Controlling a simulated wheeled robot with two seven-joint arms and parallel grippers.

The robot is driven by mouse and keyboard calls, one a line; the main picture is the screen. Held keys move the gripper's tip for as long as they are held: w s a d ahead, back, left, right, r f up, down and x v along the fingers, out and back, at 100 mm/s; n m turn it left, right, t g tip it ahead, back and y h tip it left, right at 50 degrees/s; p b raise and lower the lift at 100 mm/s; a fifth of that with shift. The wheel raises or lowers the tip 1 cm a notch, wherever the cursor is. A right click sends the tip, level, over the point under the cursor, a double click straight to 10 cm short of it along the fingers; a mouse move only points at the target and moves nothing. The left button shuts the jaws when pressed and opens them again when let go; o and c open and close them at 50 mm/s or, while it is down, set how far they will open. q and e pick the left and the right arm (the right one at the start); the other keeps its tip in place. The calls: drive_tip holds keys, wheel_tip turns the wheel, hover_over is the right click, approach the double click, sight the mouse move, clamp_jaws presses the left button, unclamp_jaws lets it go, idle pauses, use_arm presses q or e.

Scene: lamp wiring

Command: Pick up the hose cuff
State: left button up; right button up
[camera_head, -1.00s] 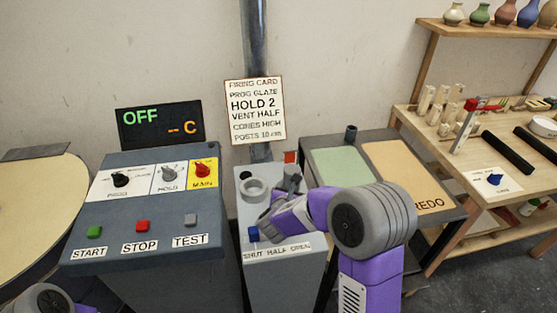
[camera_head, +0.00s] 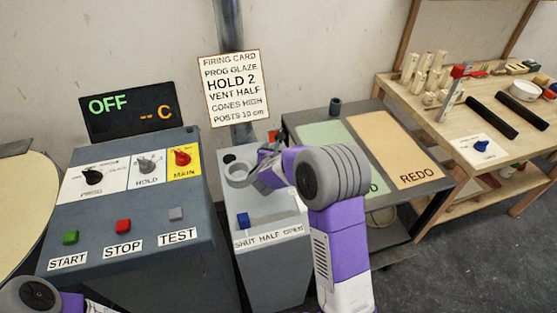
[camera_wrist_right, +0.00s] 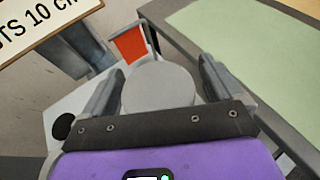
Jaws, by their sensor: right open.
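In the right wrist view a short grey cylinder with a round flat top (camera_wrist_right: 158,86), probably the hose cuff, lies between the fingers of my right gripper (camera_wrist_right: 158,95). The fingers are open, one on each side of it; I cannot tell whether they touch it. In the head view my right gripper (camera_head: 266,170) is over the top of the grey vent stand (camera_head: 268,218) and hides that cylinder. A grey ring (camera_head: 239,173) sits on the stand just left of the fingers. Of my left arm only a part shows at the lower left; its gripper is out of view.
A red flap (camera_wrist_right: 130,44) stands just beyond the cylinder. The control console (camera_head: 130,205) is close on the left, with a blue knob (camera_head: 243,220) on the stand's front. The table with green and tan panels (camera_head: 400,150) is close on the right.

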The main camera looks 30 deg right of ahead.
drive_tip(key=c, duration=1.1)
drive_tip(key=shift+r, duration=0.15)
drive_tip(key=shift+c, duration=0.2)
